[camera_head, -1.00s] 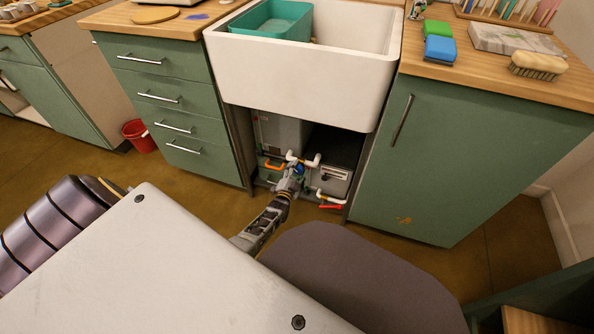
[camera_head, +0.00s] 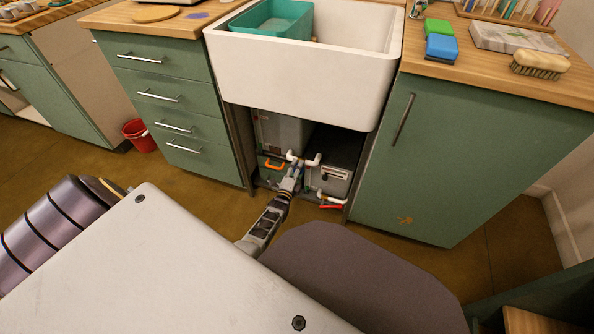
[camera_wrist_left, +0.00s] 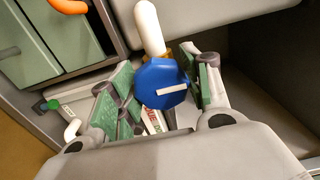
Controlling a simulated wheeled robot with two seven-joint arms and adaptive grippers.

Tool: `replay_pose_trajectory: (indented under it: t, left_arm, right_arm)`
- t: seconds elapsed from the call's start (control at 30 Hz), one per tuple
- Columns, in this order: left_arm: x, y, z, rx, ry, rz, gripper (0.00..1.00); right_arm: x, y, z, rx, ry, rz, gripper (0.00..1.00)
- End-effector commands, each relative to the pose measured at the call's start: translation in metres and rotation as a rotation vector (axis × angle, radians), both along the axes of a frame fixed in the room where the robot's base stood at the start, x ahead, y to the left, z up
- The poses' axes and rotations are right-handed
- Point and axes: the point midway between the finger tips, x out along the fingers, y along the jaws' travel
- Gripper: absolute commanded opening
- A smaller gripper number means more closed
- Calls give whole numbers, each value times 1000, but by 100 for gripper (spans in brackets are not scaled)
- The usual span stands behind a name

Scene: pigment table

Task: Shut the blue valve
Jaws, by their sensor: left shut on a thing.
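The blue valve (camera_wrist_left: 162,85) is a round faceted knob with a white bar on its face. The bar lies nearly level in the left wrist view, tilted slightly. A white pipe (camera_wrist_left: 149,28) runs up behind the knob. My left gripper (camera_wrist_left: 160,76) has a green-padded finger on each side of the knob and is shut on it. In the head view my left gripper (camera_head: 291,176) reaches into the open space under the sink and hides the knob. My right gripper is not in view.
An orange handle (camera_head: 274,166) and a red handle (camera_head: 331,206) sit left and right of my gripper. A green knob (camera_wrist_left: 50,105) is at left in the wrist view. Grey boxes (camera_head: 283,132) stand behind. Cabinets (camera_head: 440,160) flank the opening under the white sink (camera_head: 295,75).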

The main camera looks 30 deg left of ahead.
Motion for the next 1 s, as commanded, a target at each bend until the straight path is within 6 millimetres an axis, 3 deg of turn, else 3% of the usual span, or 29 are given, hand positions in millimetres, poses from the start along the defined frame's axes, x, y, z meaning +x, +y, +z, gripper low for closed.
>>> replay_pose_trajectory:
  t: [0.43, 0.47, 0.6, 1.0]
  left_arm:
    - [-1, -1, -1, 15, 6, -1, 24]
    - [-1, -1, -1, 14, 5, -1, 51]
    - [0, -1, -1, 14, 5, -1, 69]
    - [-1, 0, 0, 13, 4, 0, 70]
  right_arm:
    - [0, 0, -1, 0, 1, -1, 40]
    - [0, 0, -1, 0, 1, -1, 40]
    - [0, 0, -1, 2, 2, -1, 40]
    - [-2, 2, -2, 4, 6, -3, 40]
